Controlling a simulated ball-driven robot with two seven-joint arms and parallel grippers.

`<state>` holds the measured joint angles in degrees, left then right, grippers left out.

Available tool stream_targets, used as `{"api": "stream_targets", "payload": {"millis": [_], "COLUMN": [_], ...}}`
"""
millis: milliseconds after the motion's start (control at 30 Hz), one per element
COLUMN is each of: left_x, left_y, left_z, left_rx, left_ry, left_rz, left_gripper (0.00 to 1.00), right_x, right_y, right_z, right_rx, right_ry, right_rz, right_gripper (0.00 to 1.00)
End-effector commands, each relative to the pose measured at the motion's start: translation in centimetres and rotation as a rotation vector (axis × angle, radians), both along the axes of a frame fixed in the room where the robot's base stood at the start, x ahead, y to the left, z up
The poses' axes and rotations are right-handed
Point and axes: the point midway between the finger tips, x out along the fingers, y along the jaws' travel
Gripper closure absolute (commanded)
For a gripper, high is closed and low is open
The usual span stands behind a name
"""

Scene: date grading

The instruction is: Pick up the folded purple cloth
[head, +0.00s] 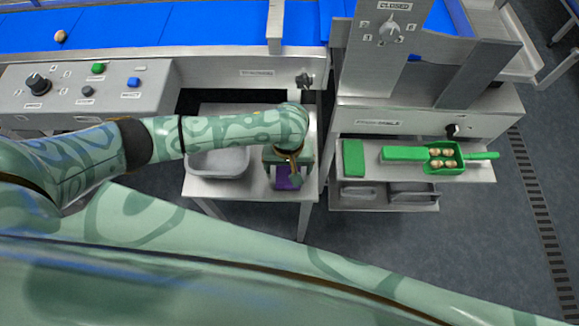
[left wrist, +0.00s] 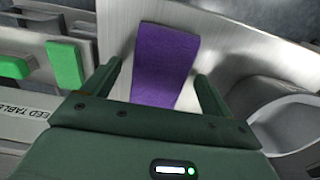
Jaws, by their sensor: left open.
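The folded purple cloth (left wrist: 165,62) lies flat on a bare metal table (left wrist: 215,40), between the fingers of my left gripper (left wrist: 158,85) as seen in the left wrist view. The fingers are apart and one stands on each side of the cloth, with a gap. I cannot tell how high they are above the table. In the head view the cloth (head: 285,183) shows only in part under my left gripper (head: 287,180), which hides the rest. My right gripper is not in view.
A grey tub (head: 218,162) stands on the table just left of the cloth. To the right, across a gap, a shelf holds a green block (head: 353,158) and a green scoop (head: 440,156) with several dates. A control panel (head: 80,88) and blue conveyor (head: 190,25) lie behind.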

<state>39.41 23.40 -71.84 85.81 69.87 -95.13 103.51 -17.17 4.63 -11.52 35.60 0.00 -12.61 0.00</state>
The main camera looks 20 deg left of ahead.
Motion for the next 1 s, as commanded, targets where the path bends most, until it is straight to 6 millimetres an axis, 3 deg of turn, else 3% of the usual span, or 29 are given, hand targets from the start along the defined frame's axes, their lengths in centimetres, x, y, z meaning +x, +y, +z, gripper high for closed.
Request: {"api": "stream_targets", "payload": {"millis": [233, 400, 767, 1000], "left_x": [0.1, 0.1, 0.1, 0.0], "left_y": [0.0, 0.0, 0.0, 0.0], "left_z": [-0.3, -0.3, 0.1, 3.7], "left_rx": [-0.001, 0.0, 0.0, -0.001], "left_ry": [-0.002, -0.002, -0.002, -0.003], "left_rz": [0.0, 0.0, 0.0, 0.0], "left_gripper": [0.17, 0.63, 0.63, 0.63], "right_x": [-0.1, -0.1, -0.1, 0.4], "right_y": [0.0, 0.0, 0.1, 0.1], "right_z": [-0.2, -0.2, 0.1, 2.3], "right_rx": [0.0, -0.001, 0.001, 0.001], "right_ry": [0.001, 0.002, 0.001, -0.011], "right_rz": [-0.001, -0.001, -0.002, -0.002], "right_gripper": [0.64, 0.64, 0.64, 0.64]}}
